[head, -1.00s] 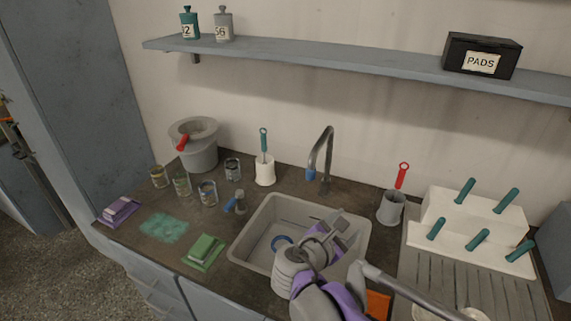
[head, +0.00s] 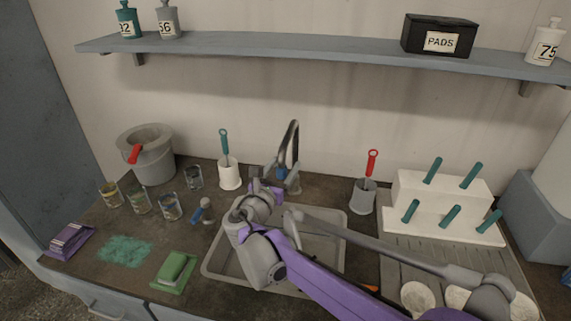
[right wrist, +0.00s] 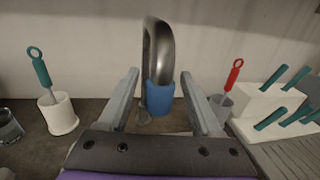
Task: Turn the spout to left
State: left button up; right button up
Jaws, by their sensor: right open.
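The spout (head: 296,135) is a grey arched tap pipe with a blue tip, behind the sink. It arches forward over the sink's back edge, and the blue tip (right wrist: 160,99) faces me in the right wrist view. My right gripper (head: 272,180) is just in front of the spout, around blue-tip height. In the right wrist view its fingers (right wrist: 159,77) are open, one on each side of the spout. I see no contact, and cannot tell how deep the spout sits between them. The gripper partly hides the tap's base in the head view. My left gripper is out of view.
The sink (head: 338,222) lies under my right arm. A white brush holder (head: 230,178) stands left of the tap, a grey holder (head: 361,200) with a red-handled brush right. Glass jars (head: 170,207) and a bucket (head: 153,165) stand further left; a white peg rack (head: 440,205) stands right.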

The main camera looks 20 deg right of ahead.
jog(key=shift+x, duration=0.8)
grip_shut()
dwell(0.9)
